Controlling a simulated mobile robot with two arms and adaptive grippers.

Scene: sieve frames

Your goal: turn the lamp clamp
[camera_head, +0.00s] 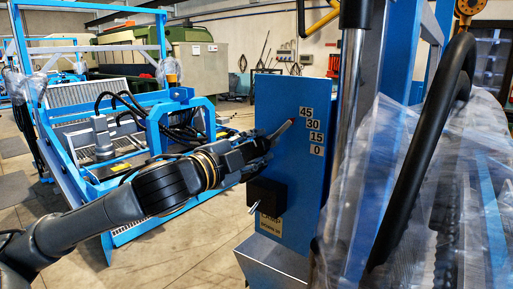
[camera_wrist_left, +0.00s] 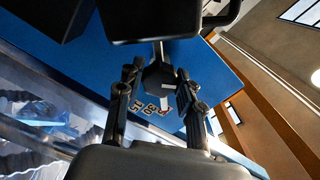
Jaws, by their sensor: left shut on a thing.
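A blue upright panel (camera_head: 292,170) carries the labels 45, 30, 15 and 0 (camera_head: 312,132) along its right side. The lamp clamp's handle (camera_head: 282,130) shows as a slim bar with a reddish tip, tilted up toward the labels. My left gripper (camera_head: 263,147) reaches it from the left and is shut on it at the panel's face. In the left wrist view, the clamp's dark block and light bar (camera_wrist_left: 158,78) sit between the two fingers of my left gripper (camera_wrist_left: 160,84). The fingers hide part of the clamp in the head view. My right gripper is not in view.
A black box (camera_head: 268,194) with a metal pin juts from the panel just below my left gripper. Thick black hose (camera_head: 425,150) and plastic-wrapped equipment (camera_head: 400,190) stand close on the right. A blue machine frame (camera_head: 75,165) stands at left. Floor shows between.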

